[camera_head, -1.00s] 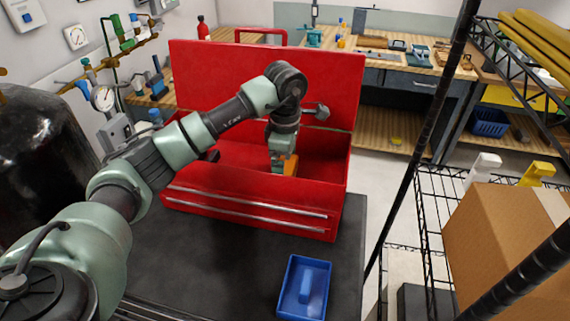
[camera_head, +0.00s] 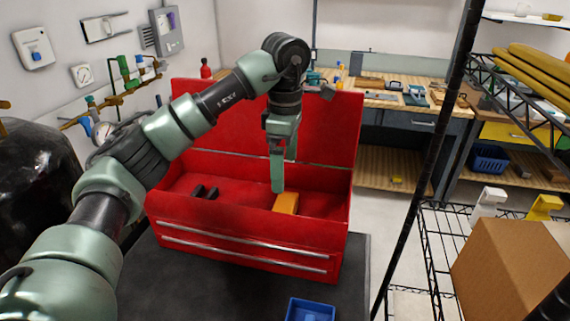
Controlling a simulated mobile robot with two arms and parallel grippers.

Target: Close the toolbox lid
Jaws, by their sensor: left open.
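The red toolbox (camera_head: 240,243) stands on a dark table with its lid (camera_head: 225,115) raised upright at the back. Inside the open box lie an orange block (camera_head: 286,203) at the right and a small dark object (camera_head: 205,191) at the left. My left arm reaches across from the left. My left gripper (camera_head: 284,176) points down above the box, in front of the lid, with its fingers apart and empty. Its fingertips are close to the orange block and partly overlap it in the picture. My right gripper does not show.
A blue tray (camera_head: 311,311) sits on the dark table (camera_head: 352,268) in front of the box. A black wire rack with a cardboard box (camera_head: 510,262) stands at the right. A dark tank (camera_head: 35,165) is at the left. A workbench is behind.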

